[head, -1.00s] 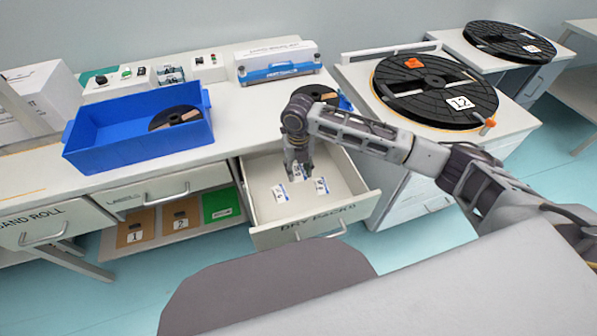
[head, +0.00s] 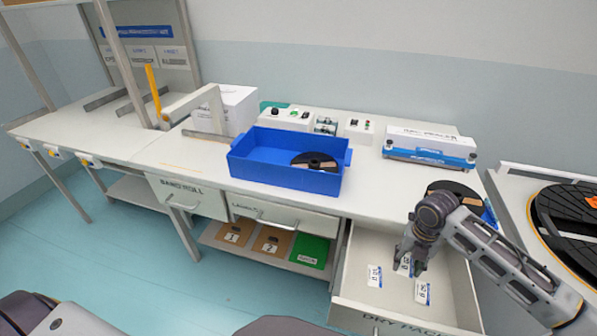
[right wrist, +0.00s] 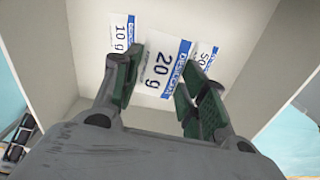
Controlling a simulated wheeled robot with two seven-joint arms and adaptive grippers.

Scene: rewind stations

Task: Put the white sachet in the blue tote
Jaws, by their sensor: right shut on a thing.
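Three white sachets with blue edges show in the open drawer (head: 350,290). My right gripper (head: 411,268) is down in the drawer, shut on the middle sachet (right wrist: 163,66), marked 20 g, which lies between its fingers in the right wrist view. A 10 g sachet (right wrist: 122,32) and another sachet (right wrist: 204,57), partly hidden by a finger, lie to either side. Whether the held sachet is clear of the drawer floor I cannot tell. The blue tote (head: 280,178) stands on the bench, left of the drawer, with a black reel (head: 313,161) in it. My left gripper is out of view.
A white and blue sealer-like device (head: 430,147) and a dark reel (head: 452,200) stand on the bench behind the drawer. Small control boxes (head: 290,115) are behind the tote. A large black reel (head: 570,215) is at far right. The bench between tote and drawer is clear.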

